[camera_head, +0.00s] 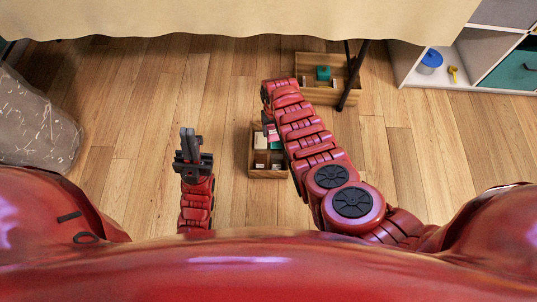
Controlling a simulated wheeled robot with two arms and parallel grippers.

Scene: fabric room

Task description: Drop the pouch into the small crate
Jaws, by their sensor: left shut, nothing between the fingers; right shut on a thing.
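The small wooden crate (268,174) stands on the floor in the middle of the head view, with several items inside. My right arm reaches over its right side and hides part of it. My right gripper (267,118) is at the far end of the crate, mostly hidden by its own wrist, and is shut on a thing. A pinkish piece (271,131) shows just below it, probably the pouch; its full shape is hidden. I cannot tell its height above the crate. My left gripper (188,134) is shut and empty, over bare floor left of the crate.
A larger wooden crate (343,97) with a teal item stands farther back, beside a dark table leg (353,80). A cloth-covered table (240,18) spans the back. A white shelf (410,75) is at right, a grey pouf (35,125) at left. Floor between is clear.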

